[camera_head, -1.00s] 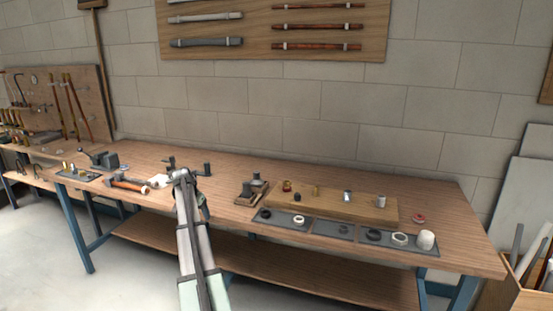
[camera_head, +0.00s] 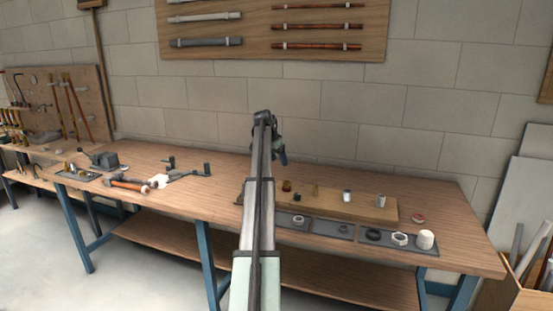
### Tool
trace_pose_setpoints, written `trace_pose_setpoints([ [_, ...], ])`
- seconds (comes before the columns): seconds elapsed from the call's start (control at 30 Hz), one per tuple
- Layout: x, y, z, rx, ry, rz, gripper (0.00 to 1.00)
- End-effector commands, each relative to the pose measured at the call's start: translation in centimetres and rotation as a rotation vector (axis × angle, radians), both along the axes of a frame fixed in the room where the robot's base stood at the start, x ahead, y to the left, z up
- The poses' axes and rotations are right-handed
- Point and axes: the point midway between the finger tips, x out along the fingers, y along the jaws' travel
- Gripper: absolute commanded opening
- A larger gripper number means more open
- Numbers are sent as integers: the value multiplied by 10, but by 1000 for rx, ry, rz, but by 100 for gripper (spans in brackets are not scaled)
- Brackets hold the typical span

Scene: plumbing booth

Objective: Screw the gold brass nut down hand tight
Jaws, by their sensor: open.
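A wooden board (camera_head: 345,207) on the bench carries a row of small fittings. A small gold-coloured fitting (camera_head: 316,190) stands on it left of the middle, and a reddish fitting (camera_head: 286,186) with a dark piece (camera_head: 297,197) is at its left end. They are too small to tell which is the gold brass nut or how any nut sits. My gripper (camera_head: 282,158) hangs from the raised arm, above and behind the board's left end, apart from the fittings. Its jaws are open, though the fingers are hard to make out.
Grey trays (camera_head: 333,230) with rings and a white cap (camera_head: 425,239) line the board's front. A red-and-white roll (camera_head: 418,218) lies to the right. My arm hides most of the grey stand beside the board. A hammer (camera_head: 128,182) and a grey block (camera_head: 108,161) are at left.

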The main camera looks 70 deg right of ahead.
Motion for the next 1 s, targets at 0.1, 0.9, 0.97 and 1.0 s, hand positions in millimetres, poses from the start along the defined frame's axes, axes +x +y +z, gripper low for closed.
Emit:
trace_pose_setpoints([
  [0.1, -3, -4, -13, 1, 0, 0, 68],
  [0.9, -22, -42, -116, 1, 0, 2, 68],
  [0.97, -22, -43, -118, 1, -1, 2, 68],
  [1.0, -22, -43, -120, 0, 0, 2, 68],
])
